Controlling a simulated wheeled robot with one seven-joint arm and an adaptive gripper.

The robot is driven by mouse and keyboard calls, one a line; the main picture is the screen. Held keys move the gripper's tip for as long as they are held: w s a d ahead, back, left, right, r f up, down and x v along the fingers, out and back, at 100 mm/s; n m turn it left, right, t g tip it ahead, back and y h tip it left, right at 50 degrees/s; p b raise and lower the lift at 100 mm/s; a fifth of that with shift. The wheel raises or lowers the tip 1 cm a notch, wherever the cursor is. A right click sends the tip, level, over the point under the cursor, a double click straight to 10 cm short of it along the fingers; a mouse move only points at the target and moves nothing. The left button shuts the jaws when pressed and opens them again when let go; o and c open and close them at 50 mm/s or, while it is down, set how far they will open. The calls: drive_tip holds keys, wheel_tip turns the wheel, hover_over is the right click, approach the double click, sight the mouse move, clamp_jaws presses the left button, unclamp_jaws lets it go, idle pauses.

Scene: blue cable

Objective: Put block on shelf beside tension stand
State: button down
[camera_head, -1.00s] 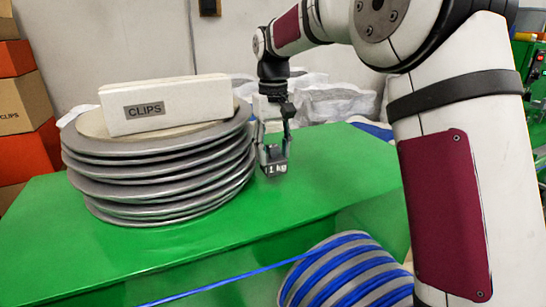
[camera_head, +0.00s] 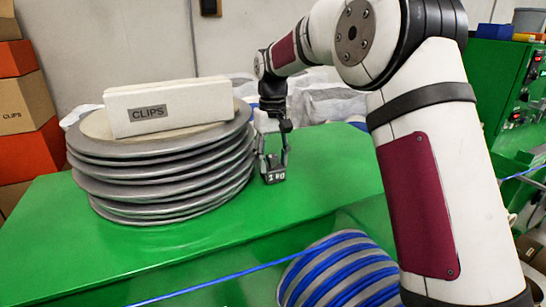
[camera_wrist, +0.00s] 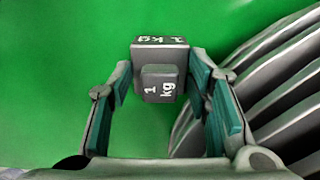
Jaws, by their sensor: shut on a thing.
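The block is a small grey weight marked "1 kg" (camera_wrist: 160,75). My gripper (camera_head: 272,168) is shut on it; in the wrist view the teal finger pads (camera_wrist: 165,95) stand on either side of it. In the head view the block (camera_head: 274,177) hangs at the fingertips, just right of the plate stack, over the green surface (camera_head: 335,165). Whether its underside touches the green surface I cannot tell. I cannot tell which thing is the tension stand.
A stack of grey discs (camera_head: 165,180) stands left of my gripper, close to it, with a white "CLIPS" box (camera_head: 190,104) on top. A blue-striped spool (camera_head: 340,272) and a taut blue cable (camera_head: 225,278) are in front. Green surface is free to the right.

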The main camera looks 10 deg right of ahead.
sight(273, 156)
drive_tip(key=c, duration=0.8)
unclamp_jaws()
drive_tip(key=shift+f, duration=0.1)
drive_tip(key=shift+c, duration=0.2)
wheel_tip(273, 156, up, 12)
drive_tip(key=b, duration=0.2)
drive_tip(key=shift+b, duration=0.35)
